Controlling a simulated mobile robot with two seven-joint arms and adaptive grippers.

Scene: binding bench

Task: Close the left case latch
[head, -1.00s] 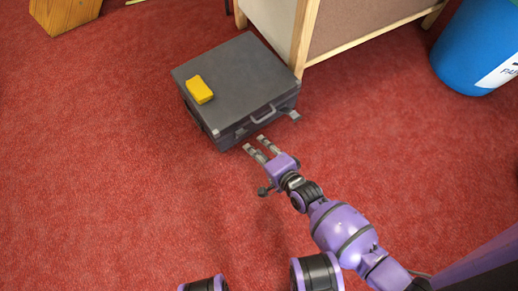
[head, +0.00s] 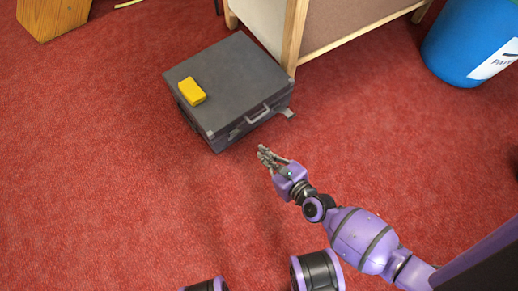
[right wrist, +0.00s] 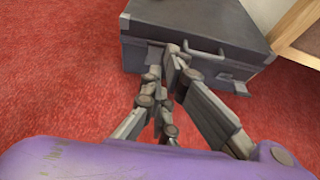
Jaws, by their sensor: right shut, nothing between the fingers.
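A dark grey case (head: 225,80) lies flat on the red carpet, with a handle (head: 257,115) on its front side. The left case latch (head: 235,132) is on the front, left of the handle; it looks close to the front face, but its exact angle is hard to tell. In the right wrist view the left latch (right wrist: 155,55) is partly hidden by my fingers. The right latch (head: 288,113) sticks out from the front. My right gripper (head: 262,151) is shut and empty, in front of the case and apart from it. My left gripper is out of view.
A yellow block (head: 191,91) lies on the case lid. A wood-framed cabinet (head: 297,35) stands close behind the case. A blue bin (head: 465,40) is at the far right and a wooden box (head: 52,18) at the far left. The carpet in front is clear.

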